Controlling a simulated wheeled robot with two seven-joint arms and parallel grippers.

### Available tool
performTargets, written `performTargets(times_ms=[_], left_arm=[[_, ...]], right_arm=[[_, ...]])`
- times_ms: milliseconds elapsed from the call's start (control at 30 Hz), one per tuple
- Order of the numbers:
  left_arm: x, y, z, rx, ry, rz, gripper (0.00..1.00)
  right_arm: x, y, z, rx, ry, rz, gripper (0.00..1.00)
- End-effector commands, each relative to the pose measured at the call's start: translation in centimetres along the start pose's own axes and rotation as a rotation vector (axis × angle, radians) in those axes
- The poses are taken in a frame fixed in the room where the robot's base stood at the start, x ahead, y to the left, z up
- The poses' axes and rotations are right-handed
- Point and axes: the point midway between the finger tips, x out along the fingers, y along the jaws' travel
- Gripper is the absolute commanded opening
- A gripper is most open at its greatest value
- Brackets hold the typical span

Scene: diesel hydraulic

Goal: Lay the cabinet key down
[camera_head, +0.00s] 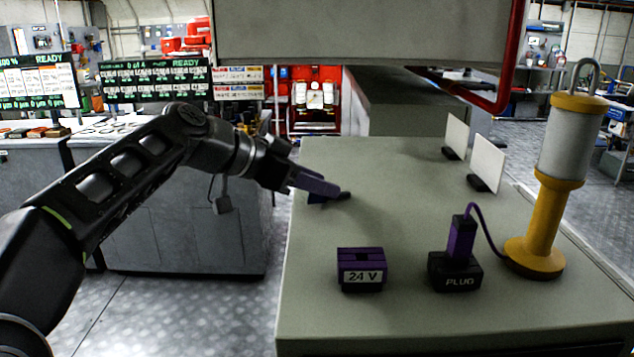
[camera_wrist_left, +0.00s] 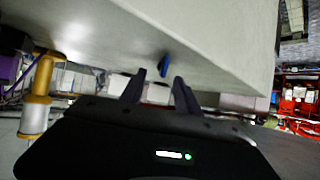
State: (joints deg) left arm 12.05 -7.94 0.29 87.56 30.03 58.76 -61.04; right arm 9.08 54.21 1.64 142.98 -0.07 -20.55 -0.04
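My left gripper (camera_head: 322,189) is low over the left part of the grey-green worktop (camera_head: 400,215), pointing right. In the left wrist view, its two dark fingers (camera_wrist_left: 156,80) stand apart with a gap between them. A small blue piece (camera_wrist_left: 163,65), which seems to be the cabinet key, shows just beyond the fingertips, in line with the gap and at the worktop surface. No finger visibly closes on it. In the head view, a bit of blue and dark shows under the fingertips; the rest is hidden. My right gripper is not in view.
Two white cards (camera_head: 487,163) stand behind. The worktop's middle is clear; its left edge lies under my arm.

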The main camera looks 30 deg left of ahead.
Motion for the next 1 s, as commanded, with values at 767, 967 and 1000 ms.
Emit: performTargets(times_ms=[767, 967, 1000], left_arm=[[-7.7, 0.0, 0.0, 0.000, 0.000, -0.001, 0.39], [-7.8, 0.0, 0.0, 0.000, 0.000, 0.000, 0.39], [-7.8, 0.0, 0.0, 0.000, 0.000, 0.000, 0.39]], right_arm=[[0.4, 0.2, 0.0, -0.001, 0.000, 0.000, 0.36], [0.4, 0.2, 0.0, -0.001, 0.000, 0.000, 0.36], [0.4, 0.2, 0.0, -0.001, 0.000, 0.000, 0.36]])
